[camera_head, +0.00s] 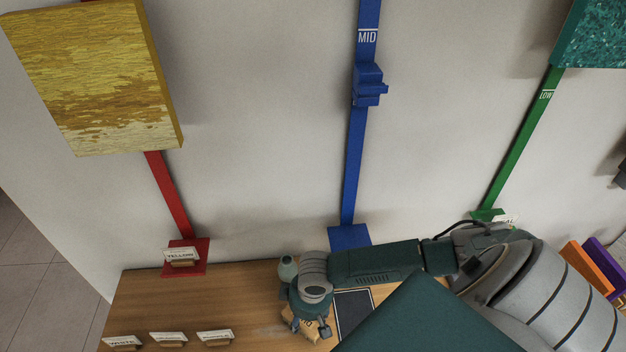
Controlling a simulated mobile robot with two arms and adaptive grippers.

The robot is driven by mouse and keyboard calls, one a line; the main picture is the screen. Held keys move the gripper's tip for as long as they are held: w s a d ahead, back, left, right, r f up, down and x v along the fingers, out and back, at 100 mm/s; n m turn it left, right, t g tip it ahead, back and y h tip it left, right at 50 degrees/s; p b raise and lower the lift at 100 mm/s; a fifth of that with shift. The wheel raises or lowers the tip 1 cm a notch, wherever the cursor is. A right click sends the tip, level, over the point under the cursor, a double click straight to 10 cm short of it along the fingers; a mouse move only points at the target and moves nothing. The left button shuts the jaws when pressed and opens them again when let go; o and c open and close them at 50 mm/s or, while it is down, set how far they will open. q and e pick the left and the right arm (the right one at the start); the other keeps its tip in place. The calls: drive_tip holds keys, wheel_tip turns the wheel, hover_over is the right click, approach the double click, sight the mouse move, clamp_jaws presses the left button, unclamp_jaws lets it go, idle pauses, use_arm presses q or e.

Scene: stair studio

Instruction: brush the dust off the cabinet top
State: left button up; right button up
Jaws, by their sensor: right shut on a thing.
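The wooden cabinet top (205,300) runs along the wall at the bottom of the head view. A faint pale smudge, perhaps dust, lies on it just left of my right gripper (308,325). That gripper points down low over the top and is shut on a small tan thing (312,335). Most of the tan thing is hidden by the gripper, so I cannot tell whether it is a brush or whether it touches the wood. My left gripper is out of view.
Several small label cards stand along the front left, including one card (168,337). A dark flat panel (353,311) lies right of the gripper. Red, blue (355,170) and green strips run up the wall. Orange (583,268) and purple boards stand at right.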

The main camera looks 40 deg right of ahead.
sight(291, 319)
drive_tip(key=shift+w+a+f, duration=0.1)
drive_tip(key=shift+w+a, duration=0.4)
drive_tip(key=shift+a, duration=0.3)
drive_tip(key=shift+w+a, duration=0.5)
drive_tip(key=shift+a, duration=0.3)
drive_tip(key=shift+a, duration=0.1)
drive_tip(key=shift+w+a, duration=0.75)
drive_tip(key=shift+a, duration=0.25)
drive_tip(key=shift+w+a, duration=0.7)
drive_tip(key=shift+a, duration=0.35)
drive_tip(key=shift+w+a, duration=0.75)
drive_tip(key=shift+a, duration=0.25)
drive_tip(key=shift+w+a, duration=0.4)
drive_tip(key=shift+a, duration=0.2)
drive_tip(key=shift+w+a, duration=0.4)
drive_tip(key=shift+a, duration=0.2)
wheel_tip(291, 319, up, 6)
drive_tip(key=shift+r, duration=1.55)
